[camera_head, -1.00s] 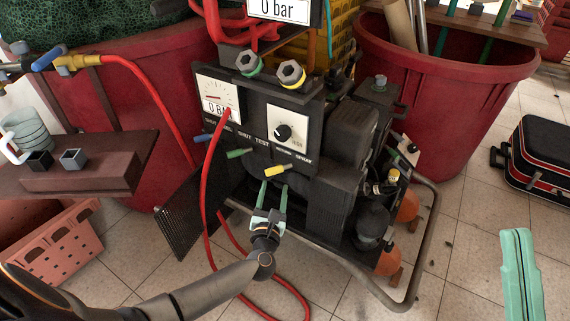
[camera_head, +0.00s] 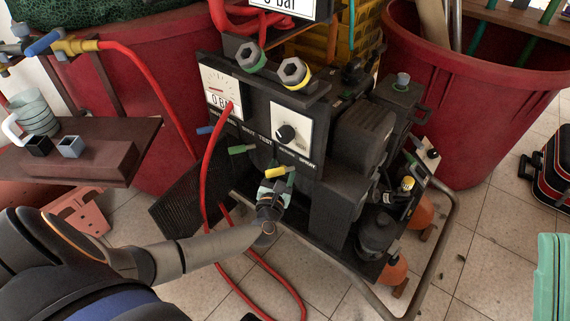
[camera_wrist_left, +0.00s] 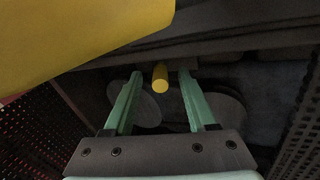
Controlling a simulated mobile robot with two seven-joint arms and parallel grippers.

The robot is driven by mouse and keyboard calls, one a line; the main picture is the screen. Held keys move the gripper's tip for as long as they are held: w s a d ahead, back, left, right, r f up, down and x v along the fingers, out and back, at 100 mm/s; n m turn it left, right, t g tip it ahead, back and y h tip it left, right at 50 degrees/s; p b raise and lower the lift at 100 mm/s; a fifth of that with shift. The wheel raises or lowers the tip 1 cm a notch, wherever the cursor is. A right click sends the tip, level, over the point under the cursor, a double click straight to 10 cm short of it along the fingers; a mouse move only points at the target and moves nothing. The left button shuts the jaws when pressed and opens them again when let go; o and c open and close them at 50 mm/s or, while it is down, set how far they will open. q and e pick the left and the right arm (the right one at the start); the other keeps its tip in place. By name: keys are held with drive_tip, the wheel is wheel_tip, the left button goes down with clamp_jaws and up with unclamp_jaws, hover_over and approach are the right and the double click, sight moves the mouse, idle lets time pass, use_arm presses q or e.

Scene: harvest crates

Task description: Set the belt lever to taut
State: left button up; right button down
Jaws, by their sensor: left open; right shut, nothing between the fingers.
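The compressor-like machine (camera_head: 330,190) stands in the middle of the head view with its dark grille door (camera_head: 180,205) open. In the left wrist view a small yellow-ended lever (camera_wrist_left: 160,78), which looks like the belt lever, shows in front of grey pulley discs (camera_wrist_left: 222,110). My left gripper (camera_wrist_left: 159,74) is open, its green fingers on either side of that yellow end, with gaps between. In the head view the left gripper (camera_head: 277,183) reaches into the machine under the panel; its fingertips are hidden. My right gripper (camera_head: 552,280) is shut and empty at the lower right.
A pipe frame (camera_head: 440,240) and red tub (camera_head: 470,90) stand right.

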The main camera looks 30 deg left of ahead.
use_arm(q)
clamp_jaws()
idle(0.5)
drive_tip(key=shift+w+d+n+y, duration=0.15)
drive_tip(key=shift+d+n+y, duration=0.15)
drive_tip(key=shift+y, duration=0.2)
drive_tip(key=shift+w+d+r+n+g+y+b, duration=0.1)
drive_tip(key=shift+d+n+g+y+b, duration=0.1)
drive_tip(key=shift+n+g+y, duration=0.2)
drive_tip(key=shift+w+d+r+n+g+y+b, duration=0.1)
drive_tip(key=shift+n+g+y+b, duration=0.15)
drive_tip(key=shift+y, duration=0.25)
unclamp_jaws()
drive_tip(key=shift+f, duration=0.1)
